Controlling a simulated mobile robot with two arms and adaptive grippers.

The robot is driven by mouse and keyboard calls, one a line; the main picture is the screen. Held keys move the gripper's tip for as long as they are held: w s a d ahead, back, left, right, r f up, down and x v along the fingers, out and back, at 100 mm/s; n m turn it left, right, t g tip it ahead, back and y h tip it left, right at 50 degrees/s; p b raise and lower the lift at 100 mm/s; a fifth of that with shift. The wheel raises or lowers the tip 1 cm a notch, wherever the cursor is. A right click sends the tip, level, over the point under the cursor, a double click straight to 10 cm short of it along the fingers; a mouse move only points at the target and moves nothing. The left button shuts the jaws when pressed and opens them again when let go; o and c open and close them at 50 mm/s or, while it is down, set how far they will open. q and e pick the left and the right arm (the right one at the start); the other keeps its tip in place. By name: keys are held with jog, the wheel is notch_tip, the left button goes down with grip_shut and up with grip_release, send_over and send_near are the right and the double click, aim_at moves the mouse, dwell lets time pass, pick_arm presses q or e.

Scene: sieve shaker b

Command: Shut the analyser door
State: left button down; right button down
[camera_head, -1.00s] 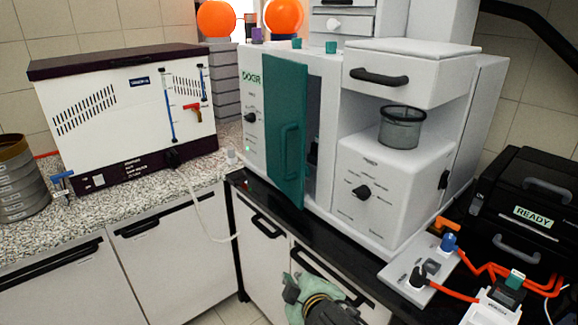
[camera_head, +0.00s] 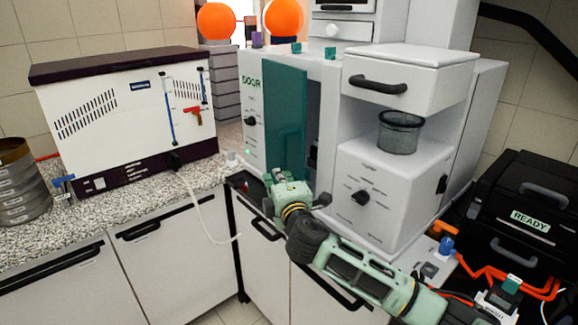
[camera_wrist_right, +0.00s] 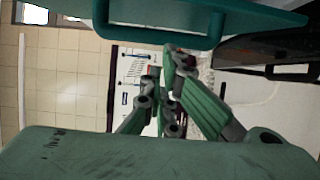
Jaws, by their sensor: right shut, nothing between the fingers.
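The analyser (camera_head: 325,55) is a white cabinet on the black counter. Its teal door (camera_head: 287,115) stands ajar, with a dark gap along its right edge. In the right wrist view the door (camera_wrist_right: 250,18) runs across the top, with its handle (camera_wrist_right: 150,38) below it. My right gripper (camera_head: 275,182) is in front of the door's lower part and hides the lower end of the handle in the head view. In the right wrist view the gripper's fingers (camera_wrist_right: 168,90) are together and empty, apart from the handle. My left gripper is not in view.
A white machine with a dark lid (camera_head: 125,110) stands on the granite counter at left, beside stacked sieves (camera_head: 20,185). A black case (camera_head: 530,195) and orange cables (camera_head: 500,270) are at right.

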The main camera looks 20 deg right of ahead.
aim_at(286, 163)
jog(key=w+d+p, duration=0.1)
jog(key=w+d, duration=0.2)
jog(key=shift+r+p, duration=0.1)
jog(key=shift+p, duration=0.2)
jog(key=shift+s+d, duration=0.1)
jog(key=shift+d, duration=0.5)
jog(key=shift+a, duration=0.1)
jog(key=d, duration=0.6)
jog(key=shift+w, duration=0.3)
